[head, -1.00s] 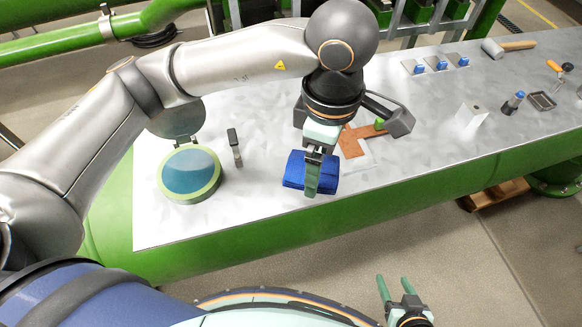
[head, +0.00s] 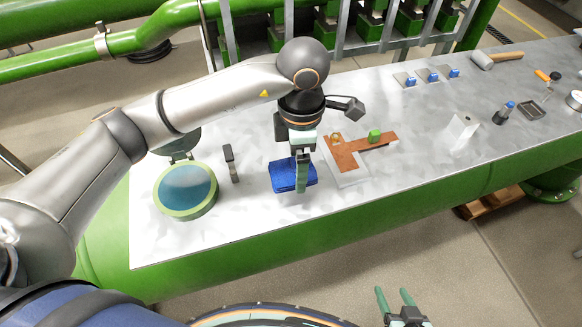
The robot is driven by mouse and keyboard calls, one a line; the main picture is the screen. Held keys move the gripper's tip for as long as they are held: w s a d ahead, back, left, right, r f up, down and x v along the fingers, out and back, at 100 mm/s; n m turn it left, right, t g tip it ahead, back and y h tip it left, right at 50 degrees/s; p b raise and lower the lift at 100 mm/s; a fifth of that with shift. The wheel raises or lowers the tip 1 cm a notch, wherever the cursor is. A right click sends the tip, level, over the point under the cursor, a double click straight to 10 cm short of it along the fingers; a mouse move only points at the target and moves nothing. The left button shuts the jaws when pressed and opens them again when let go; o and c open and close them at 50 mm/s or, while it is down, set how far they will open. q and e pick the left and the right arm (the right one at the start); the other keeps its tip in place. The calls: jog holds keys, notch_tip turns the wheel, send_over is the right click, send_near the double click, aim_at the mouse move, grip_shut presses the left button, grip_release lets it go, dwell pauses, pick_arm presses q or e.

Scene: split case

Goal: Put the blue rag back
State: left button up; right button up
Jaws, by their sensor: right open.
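The blue rag (head: 282,177) is a folded dark-blue cloth at the middle of the metal bench, near its front edge. My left gripper (head: 301,186) points down at it, with a green finger in front of the cloth. It looks shut on the rag; the far finger is hidden. The rag is at or just above the bench top; I cannot tell if it touches. My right gripper (head: 396,300) is open and empty at the bottom of the head view, in front of the bench.
A green-rimmed round case (head: 186,191) and a small dark upright tool (head: 231,163) stand left of the rag. A brown T-shaped piece (head: 347,156) with a green block (head: 375,136) lies right. A white block (head: 461,132) and a mallet (head: 496,59) are farther right.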

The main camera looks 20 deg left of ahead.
aim_at(293, 159)
pick_arm(q)
jog(key=shift+w+a+f, duration=0.35)
jog(key=shift+w+f, duration=0.05)
jog(key=shift+f, duration=0.2)
jog(key=shift+w+a+f, duration=0.35)
jog(key=shift+f, duration=0.25)
jog(key=f, duration=0.2)
jog(key=f+p, duration=0.1)
jog(key=shift+w+a, duration=0.2)
jog(key=shift+a, duration=0.1)
jog(key=shift+f, duration=0.45)
jog(key=shift+f, duration=0.15)
jog(key=o, duration=1.6)
